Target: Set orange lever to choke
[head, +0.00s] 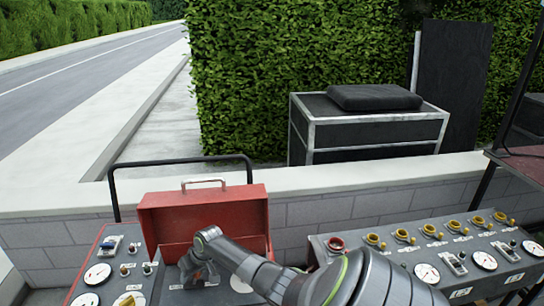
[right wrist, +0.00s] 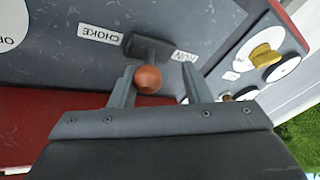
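The orange lever (right wrist: 148,79) shows in the right wrist view as a round orange knob on a dark mount. The CHOKE label (right wrist: 100,34) is to its upper left and the RUN label (right wrist: 185,57) to its upper right, both upside down. The knob appears between them; I cannot tell which setting it is at. My right gripper (right wrist: 158,86) is open, with a finger on each side of the knob. The left finger in that view is close to the knob; contact is unclear. In the head view my right gripper (head: 197,272) hides the lever. My left gripper is not in view.
A red lidded box (head: 205,215) stands open behind the gripper. A gauge panel (head: 103,272) is at left. A right panel (head: 400,252) carries yellow knobs, levers and gauges. A low wall (head: 330,215) runs behind, with a black case (head: 365,135) beyond.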

